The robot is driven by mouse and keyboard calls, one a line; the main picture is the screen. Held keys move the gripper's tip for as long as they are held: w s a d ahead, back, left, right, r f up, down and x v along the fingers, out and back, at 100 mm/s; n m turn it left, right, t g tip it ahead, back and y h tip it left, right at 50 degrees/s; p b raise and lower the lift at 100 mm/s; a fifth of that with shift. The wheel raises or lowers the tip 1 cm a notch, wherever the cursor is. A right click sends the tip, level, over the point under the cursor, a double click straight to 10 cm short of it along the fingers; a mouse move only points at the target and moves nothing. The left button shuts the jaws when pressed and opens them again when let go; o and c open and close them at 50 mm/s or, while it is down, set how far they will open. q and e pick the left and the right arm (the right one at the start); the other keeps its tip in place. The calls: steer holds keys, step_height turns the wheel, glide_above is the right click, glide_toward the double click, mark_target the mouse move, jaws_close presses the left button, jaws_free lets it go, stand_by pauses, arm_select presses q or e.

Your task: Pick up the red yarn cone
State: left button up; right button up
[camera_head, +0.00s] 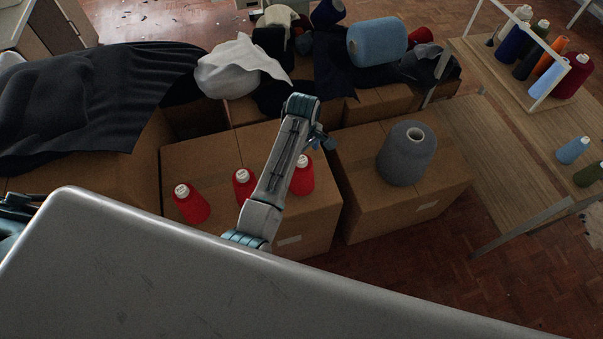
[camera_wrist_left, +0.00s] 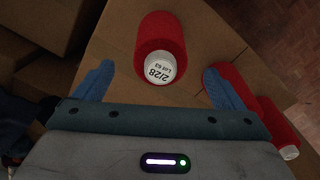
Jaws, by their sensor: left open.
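Three red yarn cones stand on a cardboard box in the head view: one at the left (camera_head: 190,204), one in the middle (camera_head: 243,187) and one at the right (camera_head: 302,176), the last two beside my left arm. My left gripper (camera_head: 319,140) is above the box, near the right cone. In the left wrist view my left gripper (camera_wrist_left: 158,75) is open, its blue fingers spread wide. A red cone (camera_wrist_left: 161,35) with a white printed top lies ahead between them, apparently untouched. Two more red cones show at the right, one (camera_wrist_left: 222,78) partly behind the right finger, the other (camera_wrist_left: 280,128) lower. My right gripper is not seen.
A large grey cone (camera_head: 407,153) stands on the box (camera_head: 360,205) to the right. Dark cloth (camera_head: 75,105) covers boxes at the left. White cloth (camera_head: 238,68) and a blue roll (camera_head: 377,42) lie behind. A wooden table (camera_head: 480,130) with yarn cones stands at the right.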

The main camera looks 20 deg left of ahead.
mark_target(301, 166)
arm_select(q)
steer(key=shift+f, duration=0.75)
steer(key=f+p, duration=0.2)
steer(key=f, duration=0.3)
steer(key=shift+a+f, duration=0.1)
steer(key=shift+a, duration=0.1)
steer(key=c, duration=1.5)
